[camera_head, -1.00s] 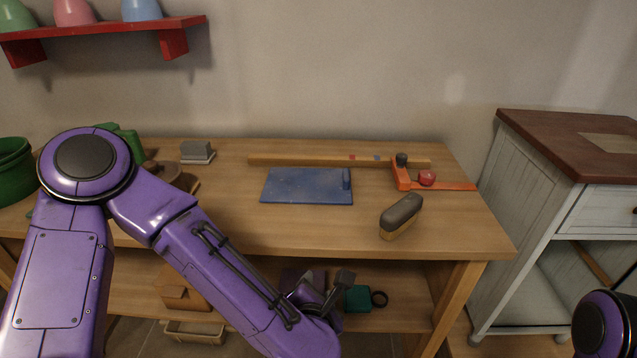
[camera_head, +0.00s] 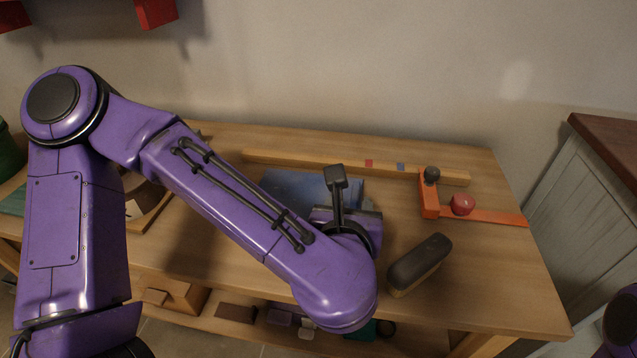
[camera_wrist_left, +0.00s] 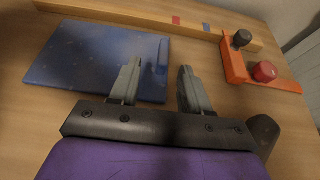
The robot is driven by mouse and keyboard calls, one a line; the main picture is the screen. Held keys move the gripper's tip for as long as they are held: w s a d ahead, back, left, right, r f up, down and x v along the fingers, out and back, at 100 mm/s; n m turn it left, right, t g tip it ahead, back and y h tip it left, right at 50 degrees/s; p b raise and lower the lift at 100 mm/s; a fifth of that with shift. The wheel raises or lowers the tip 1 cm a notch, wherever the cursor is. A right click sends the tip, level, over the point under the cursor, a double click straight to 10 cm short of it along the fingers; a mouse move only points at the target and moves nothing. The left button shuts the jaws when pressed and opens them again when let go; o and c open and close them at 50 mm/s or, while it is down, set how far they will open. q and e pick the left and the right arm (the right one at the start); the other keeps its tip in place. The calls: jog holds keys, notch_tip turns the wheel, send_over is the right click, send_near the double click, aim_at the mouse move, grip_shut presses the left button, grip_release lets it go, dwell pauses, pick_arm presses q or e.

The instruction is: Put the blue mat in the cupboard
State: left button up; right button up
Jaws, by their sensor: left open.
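The blue mat (camera_head: 290,188) lies flat on the wooden workbench, partly hidden behind my left arm in the head view. In the left wrist view the mat (camera_wrist_left: 85,60) shows as a dark blue speckled sheet, with a small raised blue piece at its right edge. My left gripper (camera_wrist_left: 157,80) is open and empty, pointing towards the mat's right edge; one finger overlaps the mat in the picture and the other is to the right of it. Whether a finger touches the mat cannot be told. My right gripper is out of view. A grey-white cabinet (camera_head: 610,215) with a brown top stands at the right.
A dark brush (camera_head: 420,262) lies right of my left gripper. A long wooden bar (camera_head: 330,164) lies behind the mat. An orange tool (camera_head: 428,195) with a red knob (camera_head: 462,204) is at the bench's right. Several items sit on the lower shelf.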

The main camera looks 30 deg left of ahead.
aim_at(356, 191)
pick_arm(q)
jog(key=p, duration=0.1)
jog(key=w+p, duration=0.1)
jog(key=p, duration=0.1)
jog(key=shift+a+r+p, duration=0.2)
jog(key=shift+r+p, duration=0.1)
jog(key=shift+r, duration=0.05)
jog(key=x, duration=0.3)
jog(key=f+x, duration=0.1)
jog(key=x, duration=0.2)
jog(key=d+x, duration=0.1)
jog(key=x, duration=0.1)
jog(key=shift+w+a+f+p, duration=0.1)
jog(key=shift+w+f+p, duration=0.1)
jog(key=shift+f+p, duration=0.15)
jog(key=shift+r, duration=0.1)
grip_shut()
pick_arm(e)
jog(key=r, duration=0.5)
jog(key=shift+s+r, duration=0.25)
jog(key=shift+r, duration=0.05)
